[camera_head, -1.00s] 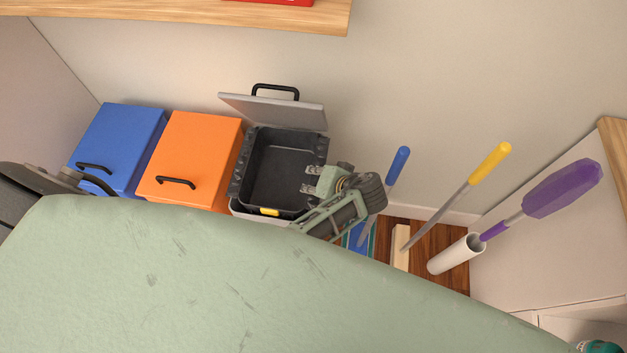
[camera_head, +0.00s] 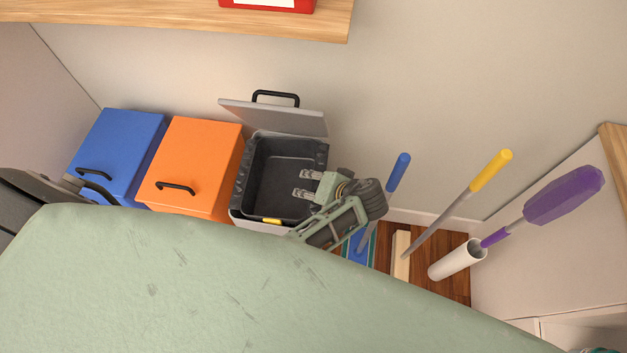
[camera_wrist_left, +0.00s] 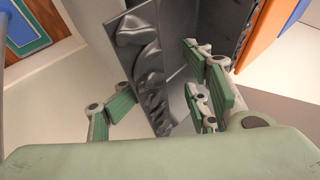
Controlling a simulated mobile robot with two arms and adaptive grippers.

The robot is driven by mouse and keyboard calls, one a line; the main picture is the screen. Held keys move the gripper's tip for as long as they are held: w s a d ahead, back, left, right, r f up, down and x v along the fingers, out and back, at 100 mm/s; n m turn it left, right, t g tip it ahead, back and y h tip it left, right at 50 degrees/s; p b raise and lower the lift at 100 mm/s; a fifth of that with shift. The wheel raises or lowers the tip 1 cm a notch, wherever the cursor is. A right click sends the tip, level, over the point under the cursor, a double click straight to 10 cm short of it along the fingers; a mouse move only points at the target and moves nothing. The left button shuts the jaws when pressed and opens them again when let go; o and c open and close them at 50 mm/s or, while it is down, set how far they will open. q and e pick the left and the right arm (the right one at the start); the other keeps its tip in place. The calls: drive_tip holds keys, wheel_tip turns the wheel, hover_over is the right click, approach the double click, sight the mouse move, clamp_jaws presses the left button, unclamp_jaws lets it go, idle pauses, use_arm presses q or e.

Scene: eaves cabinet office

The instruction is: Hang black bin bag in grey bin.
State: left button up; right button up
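The grey bin (camera_head: 240,222) stands at the right end of a row of bins, its grey lid (camera_head: 275,116) raised against the wall. The black bin bag (camera_head: 277,165) lines the inside of the bin, with its edge along the rim. My left gripper (camera_head: 306,184) is over the right side of the bin opening. In the left wrist view, its fingers (camera_wrist_left: 165,105) are spread apart, with the wrinkled black bag (camera_wrist_left: 140,45) at the bin's side between them. I cannot tell whether any finger touches the bag. My right gripper is not visible.
The orange bin (camera_head: 195,160) and blue bin (camera_head: 120,145) stand closed to the left. A blue-handled mop (camera_head: 398,172), a yellow-handled tool (camera_head: 490,172) and a purple duster (camera_head: 565,195) stand to the right. A wooden shelf (camera_head: 180,22) overhangs above.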

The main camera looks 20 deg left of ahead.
use_arm(q)
wheel_tip(320, 180, up, 9)
drive_tip(key=shift+s+r, duration=0.1)
idle(0.3)
idle(0.6)
